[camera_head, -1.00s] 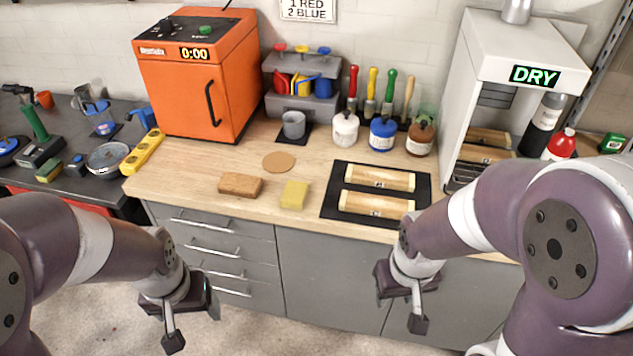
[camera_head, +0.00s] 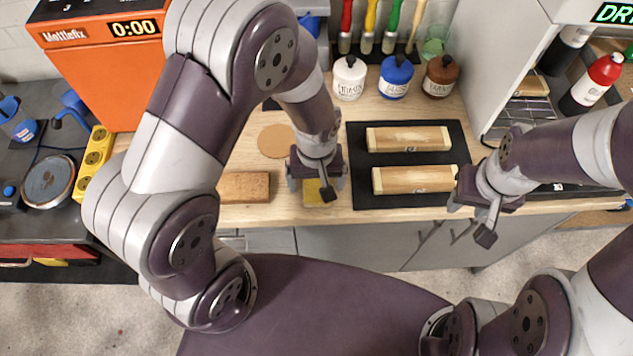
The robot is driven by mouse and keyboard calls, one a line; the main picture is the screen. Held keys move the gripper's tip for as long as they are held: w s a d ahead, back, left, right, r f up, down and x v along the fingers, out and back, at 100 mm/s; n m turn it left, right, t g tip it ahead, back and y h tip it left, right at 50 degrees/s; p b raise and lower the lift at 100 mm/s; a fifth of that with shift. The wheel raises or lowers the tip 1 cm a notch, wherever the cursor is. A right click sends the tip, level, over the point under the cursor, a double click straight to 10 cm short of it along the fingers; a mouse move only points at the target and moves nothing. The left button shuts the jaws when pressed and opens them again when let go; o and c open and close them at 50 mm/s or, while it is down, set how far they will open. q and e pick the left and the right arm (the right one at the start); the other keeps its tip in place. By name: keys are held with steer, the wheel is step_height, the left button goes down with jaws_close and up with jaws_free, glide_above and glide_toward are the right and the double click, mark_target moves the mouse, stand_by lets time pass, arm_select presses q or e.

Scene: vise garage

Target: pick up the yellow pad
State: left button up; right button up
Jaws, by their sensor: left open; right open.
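The yellow pad (camera_head: 315,194) lies on the wooden worktop near its front edge, partly hidden by my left gripper. My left gripper (camera_head: 322,196) is open and points down over the pad. I cannot tell whether its fingers touch the pad. My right gripper (camera_head: 474,222) is open and empty, in front of the worktop edge to the right of the black mat.
A brown sponge-like block (camera_head: 245,187) lies left of the pad, and a round cork disc (camera_head: 276,141) behind it. The black mat (camera_head: 361,190) with two wooden blocks is just right. Bottles (camera_head: 349,80) stand at the back, the orange machine (camera_head: 90,70) at left.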

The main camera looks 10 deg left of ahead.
mark_target(318, 184)
arm_select(q)
steer(key=shift+s+d, duration=0.15)
steer(key=shift+s, duration=0.1)
steer(key=c, duration=1.1)
step_height(318, 184, up, 4)
steer(key=shift+w+r, duration=0.1)
steer(key=shift+r, duration=0.1)
steer(key=d+r, duration=0.2)
steer(key=d, duration=0.2)
steer(key=d+r, duration=0.2)
steer(key=d, duration=0.1)
steer(key=d+r+b, duration=0.1)
steer(key=d+r, duration=0.1)
steer(key=d, duration=0.2)
steer(key=shift+w+d+r, duration=0.25)
steer(key=shift+d+r, duration=0.05)
steer(key=shift+r, duration=0.05)
